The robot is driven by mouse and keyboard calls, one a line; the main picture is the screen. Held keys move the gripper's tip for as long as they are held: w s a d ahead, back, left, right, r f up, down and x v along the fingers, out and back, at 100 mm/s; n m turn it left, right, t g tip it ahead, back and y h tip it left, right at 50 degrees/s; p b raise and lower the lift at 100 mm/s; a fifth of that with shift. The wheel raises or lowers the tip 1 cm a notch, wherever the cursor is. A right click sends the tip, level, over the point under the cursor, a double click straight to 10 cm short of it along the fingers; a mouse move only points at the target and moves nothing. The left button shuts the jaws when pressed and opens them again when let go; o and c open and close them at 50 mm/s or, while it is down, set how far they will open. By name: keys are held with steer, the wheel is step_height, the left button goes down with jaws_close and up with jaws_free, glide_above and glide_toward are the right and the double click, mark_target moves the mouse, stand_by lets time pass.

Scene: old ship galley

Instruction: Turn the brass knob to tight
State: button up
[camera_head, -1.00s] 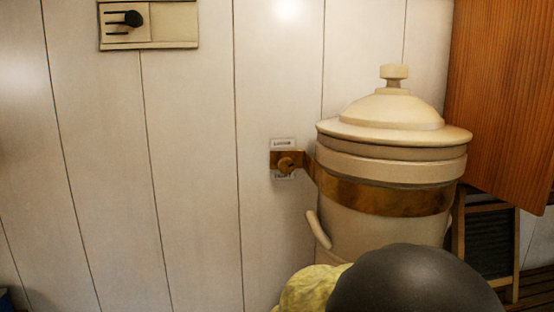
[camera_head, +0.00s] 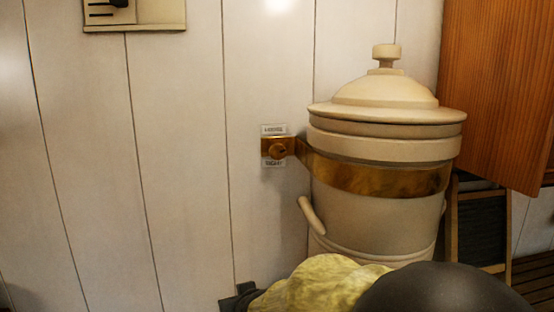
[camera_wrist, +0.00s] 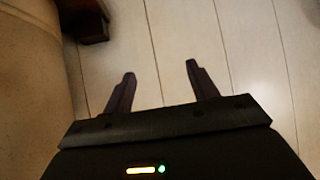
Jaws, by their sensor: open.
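The brass knob (camera_head: 278,149) sits on a brass plate against the white wall, at the left end of a brass band (camera_head: 380,177) around a cream lidded canister (camera_head: 385,125). A label reading LOOSE (camera_head: 273,129) is above the knob and one reading TIGHT (camera_head: 274,163) is below it. I cannot tell which way the knob is set. In the wrist view my gripper (camera_wrist: 159,69) is open, with nothing between its two dark fingers. In the head view a dark part of it shows at the bottom edge, below the knob and apart from it.
The canister's handle (camera_head: 311,215) sticks out on its left side, below the knob. A wooden panel (camera_head: 492,95) hangs at the right. A switch plate (camera_head: 155,14) is on the wall at upper left. The wall left of the knob is clear.

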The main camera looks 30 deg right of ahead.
steer(key=w+d+r+m+t+h+b, duration=0.1)
steer(key=w+d+r+t, duration=0.1)
steer(key=r, duration=0.2)
steer(key=w+d+r+t+h+b, duration=0.1)
steer(key=w+r+t, duration=0.1)
steer(key=r+t, duration=0.15)
steer(key=m+t+h+b, duration=0.3)
steer(key=m+t+h, duration=0.1)
steer(key=h, duration=0.3)
glide_toward(277, 155)
steer(key=v, duration=0.5)
steer(key=shift+w+d, duration=0.15)
steer(key=shift+d, duration=0.05)
steer(key=p+x, duration=0.8)
steer(key=x, duration=0.8)
steer(key=shift+w+r, duration=0.1)
steer(key=shift+r, duration=0.15)
steer(key=shift+w+d+p, duration=0.2)
steer(key=shift+w+p, duration=0.15)
steer(key=shift+w, duration=0.25)
steer(key=shift+s, duration=0.1)
steer(key=c, duration=1)
